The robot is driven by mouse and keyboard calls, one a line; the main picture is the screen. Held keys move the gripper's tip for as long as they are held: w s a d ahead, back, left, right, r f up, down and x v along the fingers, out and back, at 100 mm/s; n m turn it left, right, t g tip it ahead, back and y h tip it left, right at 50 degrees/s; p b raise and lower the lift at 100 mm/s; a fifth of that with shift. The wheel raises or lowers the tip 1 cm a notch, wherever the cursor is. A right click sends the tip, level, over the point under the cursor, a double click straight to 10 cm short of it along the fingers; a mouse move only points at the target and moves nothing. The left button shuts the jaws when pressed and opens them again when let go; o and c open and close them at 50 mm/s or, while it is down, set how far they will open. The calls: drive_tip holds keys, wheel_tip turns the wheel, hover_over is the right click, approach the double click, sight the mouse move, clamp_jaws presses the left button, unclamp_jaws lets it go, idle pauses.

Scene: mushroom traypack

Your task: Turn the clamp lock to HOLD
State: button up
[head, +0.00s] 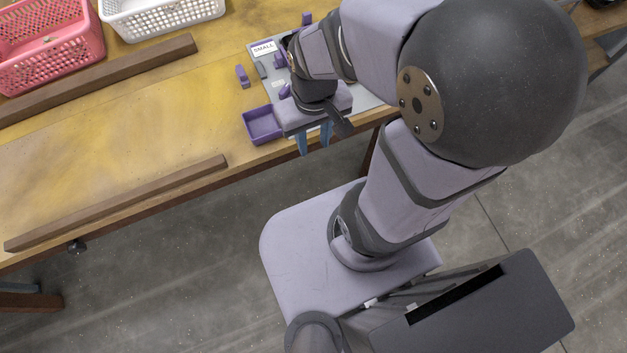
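A grey panel (258,60) with a white SMALL label (263,48) lies on the workbench at the upper middle, with purple parts on and around it. My arm covers much of the panel. I cannot pick out the clamp lock or read a HOLD mark. A purple block (242,76) stands left of the panel, and another purple piece (307,18) is at its far edge. My gripper (315,147) is at the bench's front edge, right of a purple tray (262,124). Its two blue fingers are apart, with nothing visible between them.
A pink basket (50,50) and a white basket (160,20) stand at the back left of the workbench (120,140). Two long wooden strips, a rear one (100,80) and a front one (120,203), lie on it. The bench between the strips is clear.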

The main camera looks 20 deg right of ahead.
wheel_tip(320, 180, down, 29)
drive_tip(key=b, duration=2.8)
